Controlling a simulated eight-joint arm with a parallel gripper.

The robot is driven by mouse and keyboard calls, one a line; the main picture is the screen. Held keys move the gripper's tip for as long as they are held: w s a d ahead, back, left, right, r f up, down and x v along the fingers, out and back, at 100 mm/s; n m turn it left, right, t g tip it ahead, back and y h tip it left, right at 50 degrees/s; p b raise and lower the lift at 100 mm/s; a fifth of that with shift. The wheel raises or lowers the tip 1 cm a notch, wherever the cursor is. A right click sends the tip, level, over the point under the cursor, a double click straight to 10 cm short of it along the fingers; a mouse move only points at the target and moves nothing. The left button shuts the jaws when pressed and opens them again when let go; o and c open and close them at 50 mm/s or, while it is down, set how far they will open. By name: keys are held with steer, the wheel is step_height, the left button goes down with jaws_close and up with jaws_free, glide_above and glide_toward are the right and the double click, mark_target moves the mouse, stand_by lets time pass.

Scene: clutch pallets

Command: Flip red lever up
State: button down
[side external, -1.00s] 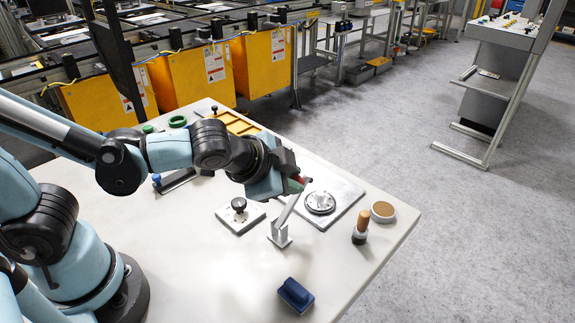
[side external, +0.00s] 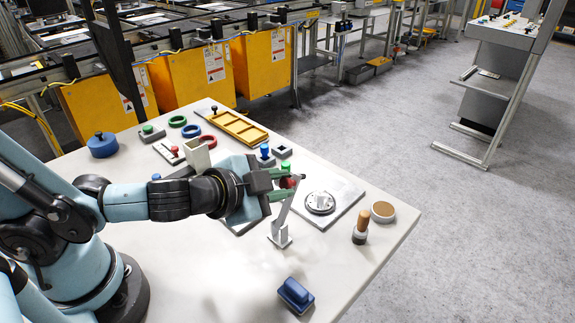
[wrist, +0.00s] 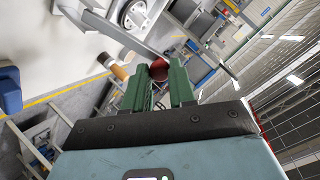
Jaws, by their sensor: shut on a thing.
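The red lever is a grey bar (side external: 287,214) rising steeply, leaning slightly right, from a small grey base (side external: 280,238) on the table. Its red knob (side external: 288,183) is at the top end. My gripper (side external: 286,186) reaches in from the left, its green fingers shut on the knob. In the wrist view the red knob (wrist: 159,70) sits between the fingertips (wrist: 164,76), with the grey bar (wrist: 125,38) running off to the upper left. The fingers hide part of the knob.
A grey plate with a round dial (side external: 320,202) lies close right of the lever. A wooden-handled stamp (side external: 361,227), a brown-topped disc (side external: 383,211) and a blue block (side external: 296,294) stand nearer the front. A yellow tray (side external: 238,127) and several small parts lie behind.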

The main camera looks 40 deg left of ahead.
steer(key=shift+s, duration=0.1)
steer(key=c, duration=0.9)
jaws_free()
steer(key=shift+c, duration=0.2)
steer(key=shift+s+r, duration=0.1)
steer(key=shift+v, duration=1.25)
step_height(320, 180, up, 7)
steer(key=shift+s, duration=0.1)
